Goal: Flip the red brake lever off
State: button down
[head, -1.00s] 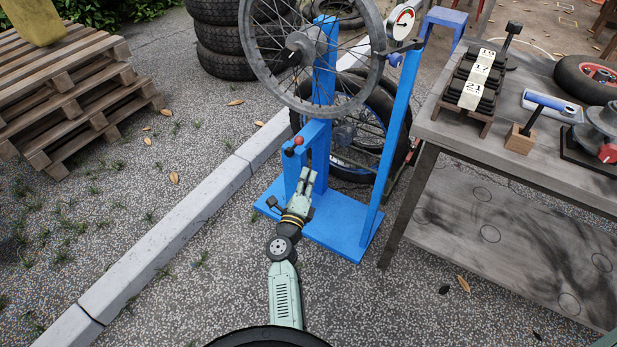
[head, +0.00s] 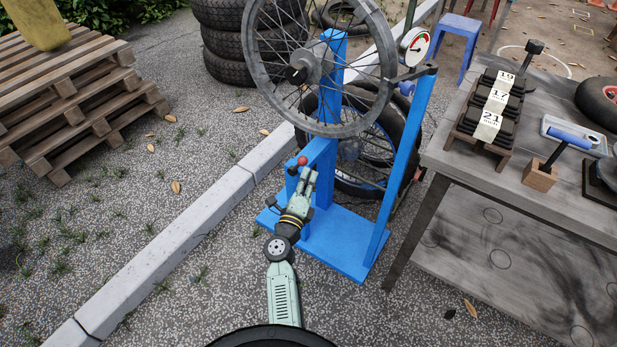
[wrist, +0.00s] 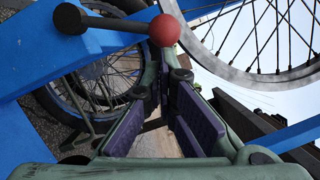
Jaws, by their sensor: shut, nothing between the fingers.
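The brake lever is a dark rod with a red ball end (head: 302,160), on the blue wheel stand (head: 338,252). In the wrist view the rod runs from a dark knob at upper left to the red ball (wrist: 164,30) near the top centre. My gripper (head: 307,173) is shut and empty, just below the ball in the head view. In the wrist view the fingertips (wrist: 167,62) lie right by the ball, which covers part of them. I cannot tell whether they touch it.
A spoked wheel (head: 388,103) hangs on the stand above the lever, with a dial gauge (head: 414,46) to its right. A kerb (head: 180,242) and pallets (head: 80,105) lie left.

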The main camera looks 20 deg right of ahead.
aim_at(303, 161)
jog(key=shift+r, duration=0.1)
jog(key=shift+w+a+r+n+p, duration=0.15)
jog(key=shift+r+n+p, duration=0.2)
jog(key=shift+p, duration=0.5)
jog(key=shift+w+n+p, duration=0.15)
jog(key=shift+n+p, duration=0.1)
jog(key=shift+p, duration=0.2)
jog(key=r+p, duration=0.1)
jog(key=p, duration=0.1)
jog(key=w+a+r+p, duration=0.1)
jog(key=shift+w+n+p, duration=0.15)
jog(key=shift+n+p, duration=0.15)
jog(key=shift+p, duration=0.1)
jog(key=w+a+r+p, duration=0.1)
jog(key=w+a+p, duration=0.1)
jog(key=w+a, duration=0.3)
jog(key=shift+w+r, duration=0.2)
jog(key=shift+w, duration=0.55)
jog(key=shift+a, duration=0.15)
